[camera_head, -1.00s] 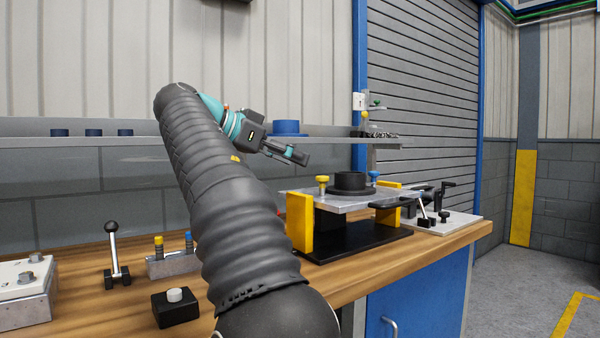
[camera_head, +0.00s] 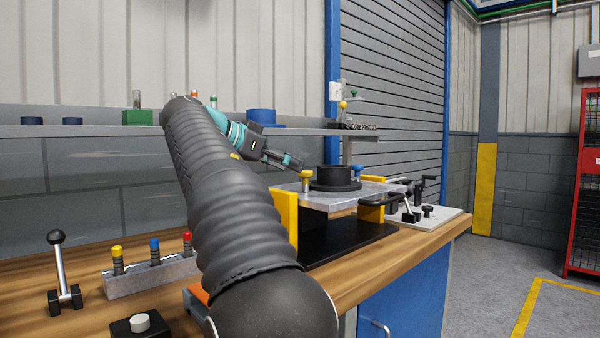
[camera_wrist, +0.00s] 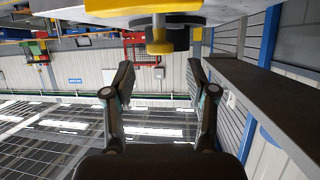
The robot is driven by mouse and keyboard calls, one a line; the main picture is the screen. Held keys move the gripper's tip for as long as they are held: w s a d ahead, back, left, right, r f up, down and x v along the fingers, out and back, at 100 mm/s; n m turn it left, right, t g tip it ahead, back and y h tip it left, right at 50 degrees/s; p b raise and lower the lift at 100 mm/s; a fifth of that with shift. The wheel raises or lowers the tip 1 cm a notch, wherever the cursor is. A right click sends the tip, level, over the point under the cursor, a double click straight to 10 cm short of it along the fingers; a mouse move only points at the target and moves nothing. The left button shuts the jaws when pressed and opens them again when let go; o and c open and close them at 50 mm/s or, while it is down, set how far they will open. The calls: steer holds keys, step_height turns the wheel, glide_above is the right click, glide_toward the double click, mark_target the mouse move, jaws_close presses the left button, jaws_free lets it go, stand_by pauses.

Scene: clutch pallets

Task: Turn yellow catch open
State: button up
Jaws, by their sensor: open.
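The yellow catch (camera_head: 306,180) is a small upright knob at the left front corner of a grey metal plate (camera_head: 290,190). In the wrist view the yellow catch (camera_wrist: 160,45) shows upside down at the top, in line with the gap between the fingers and beyond their tips. My gripper (camera_head: 288,162) is just left of and slightly above the catch in the head view. In the wrist view my gripper (camera_wrist: 160,78) has its two fingers spread, with nothing between them. I see no contact with the catch.
A black ring (camera_head: 335,175) sits on the plate, with a blue catch (camera_head: 364,168) behind it. Yellow supports (camera_head: 285,215) hold the plate up. A shelf (camera_head: 80,131) runs behind the arm. A rack of coloured pins (camera_head: 150,275) stands left on the bench.

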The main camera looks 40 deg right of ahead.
mark_target(303, 171)
steer(key=shift+x, duration=2.25)
jaws_close()
